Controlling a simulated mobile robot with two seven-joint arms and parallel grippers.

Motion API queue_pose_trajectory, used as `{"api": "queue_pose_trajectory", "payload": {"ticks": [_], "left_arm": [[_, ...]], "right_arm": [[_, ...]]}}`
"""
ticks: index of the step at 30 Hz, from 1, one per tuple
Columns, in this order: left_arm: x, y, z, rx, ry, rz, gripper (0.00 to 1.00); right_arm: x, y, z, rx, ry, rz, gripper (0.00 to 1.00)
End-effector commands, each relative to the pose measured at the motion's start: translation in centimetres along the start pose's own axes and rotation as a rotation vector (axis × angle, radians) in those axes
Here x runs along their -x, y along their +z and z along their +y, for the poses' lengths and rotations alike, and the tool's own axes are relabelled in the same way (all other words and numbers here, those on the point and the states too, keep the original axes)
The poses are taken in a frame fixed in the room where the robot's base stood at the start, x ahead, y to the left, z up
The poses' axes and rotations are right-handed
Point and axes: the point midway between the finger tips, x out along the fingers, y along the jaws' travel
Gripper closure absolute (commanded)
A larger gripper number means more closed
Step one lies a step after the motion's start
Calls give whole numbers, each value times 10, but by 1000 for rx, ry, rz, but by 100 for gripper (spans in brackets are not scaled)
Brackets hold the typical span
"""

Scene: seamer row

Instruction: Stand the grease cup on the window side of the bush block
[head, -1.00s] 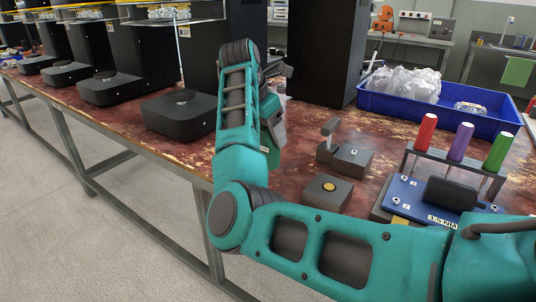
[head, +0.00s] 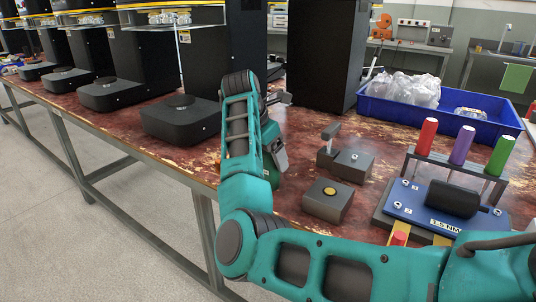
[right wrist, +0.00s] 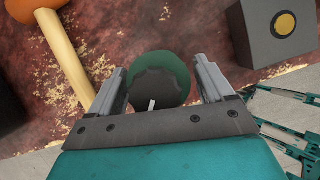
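The bush block (head: 328,201) is a grey-brown block with a yellow round bush in its top. It stands near the table's front edge and shows at the upper right of the right wrist view (right wrist: 256,42). A round green cup with a dark top, apparently the grease cup (right wrist: 160,77), is between and beyond the fingers of my right gripper (right wrist: 160,72). The fingers are apart, with a gap showing on the cup's right side. In the head view my right gripper (head: 279,155) is left of the bush block, and my wrist largely hides the cup. My left gripper is out of view.
A grey block with a lever (head: 345,160) stands behind the bush block. A blue fixture (head: 418,205) and a rack of coloured handles (head: 455,160) are at right. A blue bin (head: 455,122) is behind. An orange-headed mallet (right wrist: 65,50) lies beside the cup.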

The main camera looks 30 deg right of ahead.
Motion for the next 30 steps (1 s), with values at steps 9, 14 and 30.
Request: {"api": "queue_pose_trajectory", "payload": {"ticks": [9,14,30], "left_arm": [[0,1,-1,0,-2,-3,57],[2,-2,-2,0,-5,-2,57],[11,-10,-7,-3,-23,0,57]], "right_arm": [[0,0,0,0,-1,0,10],[13,2,0,0,2,1,10],[114,2,0,1,1,1,10]]}}
